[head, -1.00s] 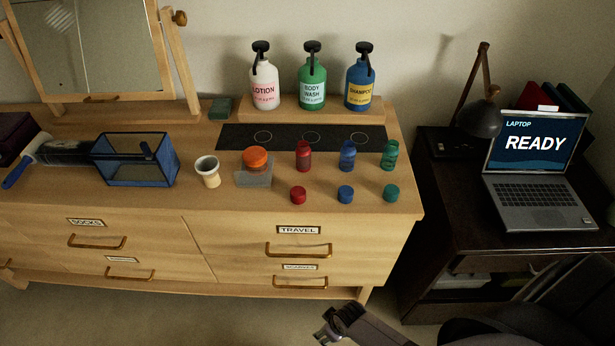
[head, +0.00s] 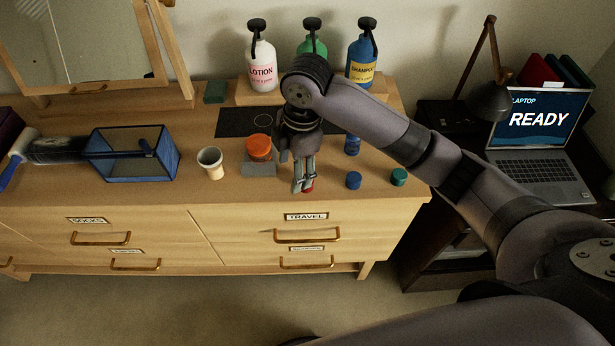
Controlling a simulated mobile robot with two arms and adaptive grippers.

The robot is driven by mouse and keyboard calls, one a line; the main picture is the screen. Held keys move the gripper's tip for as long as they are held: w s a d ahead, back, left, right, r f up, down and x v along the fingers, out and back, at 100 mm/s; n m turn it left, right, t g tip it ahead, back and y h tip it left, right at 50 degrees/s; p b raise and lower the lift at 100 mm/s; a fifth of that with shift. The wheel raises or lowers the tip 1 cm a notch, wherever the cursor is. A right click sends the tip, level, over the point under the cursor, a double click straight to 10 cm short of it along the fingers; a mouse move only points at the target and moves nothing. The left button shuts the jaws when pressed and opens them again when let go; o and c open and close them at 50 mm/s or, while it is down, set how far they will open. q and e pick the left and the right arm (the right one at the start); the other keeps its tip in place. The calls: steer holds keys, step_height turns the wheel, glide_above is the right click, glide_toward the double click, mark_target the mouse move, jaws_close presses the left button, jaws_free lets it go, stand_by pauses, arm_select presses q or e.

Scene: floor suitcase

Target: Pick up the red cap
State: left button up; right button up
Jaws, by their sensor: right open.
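The red cap (head: 309,188) lies on the dresser top near its front edge, mostly hidden behind my right gripper's fingers. My right gripper (head: 303,187) points down over the cap with its fingers open. I cannot tell whether the fingers touch the cap. The red bottle behind it is hidden by my right gripper and arm. My left gripper is not in view.
A blue cap (head: 353,180) and a green cap (head: 398,177) lie to the right, with a blue bottle (head: 352,145) behind. Pump bottles, including the lotion (head: 262,62), stand at the back.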

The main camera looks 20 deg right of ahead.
steer(key=w+d+r+n+h, duration=0.2)
steer(key=w+d+r, duration=0.15)
steer(key=r, duration=0.25)
steer(key=shift+g, duration=0.3)
steer(key=f+p, duration=0.1)
steer(key=f, duration=0.6)
steer(key=f+p, duration=0.1)
steer(key=f, duration=0.3)
steer(key=shift+s+d+f+p, duration=0.35)
steer(key=shift+d, duration=0.05)
steer(key=f, duration=0.1)
steer(key=f+p, duration=0.1)
steer(key=f, duration=0.2)
steer(key=shift+w+a+f+p, duration=0.25)
steer(key=shift+w+f+p, duration=0.05)
steer(key=shift+f+p, duration=0.1)
steer(key=shift+f, duration=0.3)
steer(key=shift+c, duration=0.3)
steer(key=c, duration=0.7)
steer(key=shift+r, duration=0.1)
